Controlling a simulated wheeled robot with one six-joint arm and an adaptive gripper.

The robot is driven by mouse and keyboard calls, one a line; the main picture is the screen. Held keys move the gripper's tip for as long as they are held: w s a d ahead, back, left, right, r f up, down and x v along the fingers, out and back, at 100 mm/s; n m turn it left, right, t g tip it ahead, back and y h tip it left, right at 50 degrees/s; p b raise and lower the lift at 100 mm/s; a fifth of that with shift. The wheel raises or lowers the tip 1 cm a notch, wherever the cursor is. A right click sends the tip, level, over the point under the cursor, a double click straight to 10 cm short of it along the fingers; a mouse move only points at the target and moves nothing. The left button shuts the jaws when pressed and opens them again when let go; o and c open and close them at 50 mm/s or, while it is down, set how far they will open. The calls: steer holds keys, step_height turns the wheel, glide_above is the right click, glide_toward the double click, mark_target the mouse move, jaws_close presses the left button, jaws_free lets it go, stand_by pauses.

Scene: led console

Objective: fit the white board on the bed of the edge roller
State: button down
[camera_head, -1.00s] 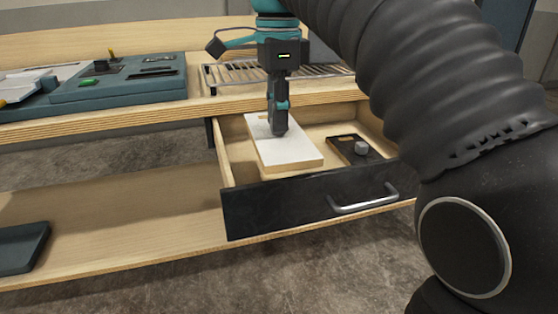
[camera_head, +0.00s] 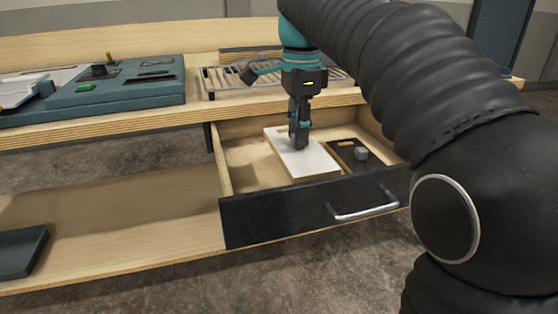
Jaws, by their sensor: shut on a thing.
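The white board (camera_head: 315,163) is a flat pale slab with a wood-coloured edge, inside the open drawer (camera_head: 240,178). My gripper (camera_head: 299,144) points down at the board's far part and is shut on it. The fingertips hide part of the board, and I cannot tell whether it rests on the drawer floor or is slightly raised. A teal machine (camera_head: 150,96) with a green button and a dark knob stands on the bench at the left. I cannot tell for certain whether it is the edge roller, or where its bed is.
A dark plate with a grey knob (camera_head: 361,154) lies in the drawer, close to the board's right. The drawer front has a metal handle (camera_head: 365,208). A slatted rack (camera_head: 225,80) is on the bench behind. A dark tray (camera_head: 22,252) sits on the lower shelf, which has free room.

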mark_target(279, 147)
steer(key=a+f, duration=0.1)
steer(key=a, duration=0.1)
steer(key=a+f, duration=0.1)
steer(key=shift+s+a+f, duration=0.15)
steer(key=shift+a+f, duration=0.05)
steer(key=shift+a, duration=0.15)
steer(key=shift+f+b, duration=0.45)
steer(key=shift+f, duration=1.45)
steer(key=shift+f, duration=0.2)
steer(key=c, duration=1)
jaws_free()
steer(key=shift+r, duration=0.1)
step_height(279, 147, up, 12)
steer(key=shift+r+p, duration=0.1)
steer(key=shift+p, duration=0.65)
